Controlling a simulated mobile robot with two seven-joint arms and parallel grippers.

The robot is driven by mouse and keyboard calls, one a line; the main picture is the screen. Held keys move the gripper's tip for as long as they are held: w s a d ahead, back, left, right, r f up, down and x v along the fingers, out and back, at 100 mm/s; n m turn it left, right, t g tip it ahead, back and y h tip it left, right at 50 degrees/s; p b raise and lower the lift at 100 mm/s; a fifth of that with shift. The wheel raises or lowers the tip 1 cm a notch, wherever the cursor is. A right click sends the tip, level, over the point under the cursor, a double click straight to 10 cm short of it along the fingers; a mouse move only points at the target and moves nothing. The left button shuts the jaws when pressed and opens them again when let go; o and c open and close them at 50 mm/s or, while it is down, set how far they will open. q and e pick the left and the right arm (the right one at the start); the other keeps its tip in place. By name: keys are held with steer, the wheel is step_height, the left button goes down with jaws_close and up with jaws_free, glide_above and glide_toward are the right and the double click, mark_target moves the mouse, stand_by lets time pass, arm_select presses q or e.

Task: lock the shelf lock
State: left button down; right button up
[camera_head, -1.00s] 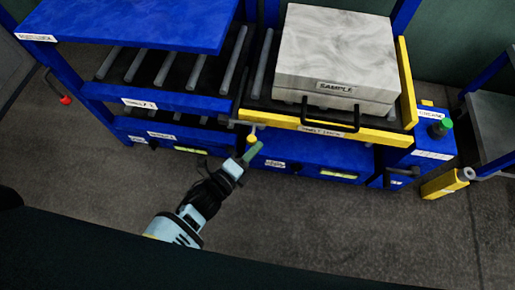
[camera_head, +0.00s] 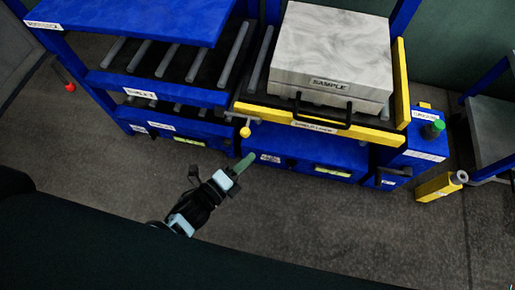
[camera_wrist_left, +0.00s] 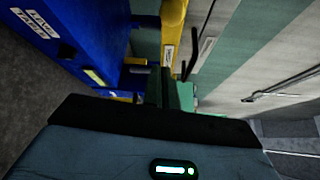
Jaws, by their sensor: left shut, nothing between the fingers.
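The shelf lock shows as a small yellow knob (camera_head: 245,131) at the front left corner of the yellow shelf frame (camera_head: 350,132), which bears a white label. The knob hangs from a short stem at the frame's front edge. My left gripper (camera_head: 247,160) is shut and empty, with its green fingers pointing up and right. Its tips appear just below the knob in the head view, apart from it. In the left wrist view the shut fingers (camera_wrist_left: 175,92) point toward the yellow and blue frame. My right gripper is not in view.
A blue roller rack (camera_head: 165,88) stands to the left. A green button (camera_head: 434,129) sits on a blue box at right. The floor in front is clear.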

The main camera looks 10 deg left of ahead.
arm_select(q)
steer(key=shift+p+v, duration=0.4)
steer(key=shift+v, duration=1.95)
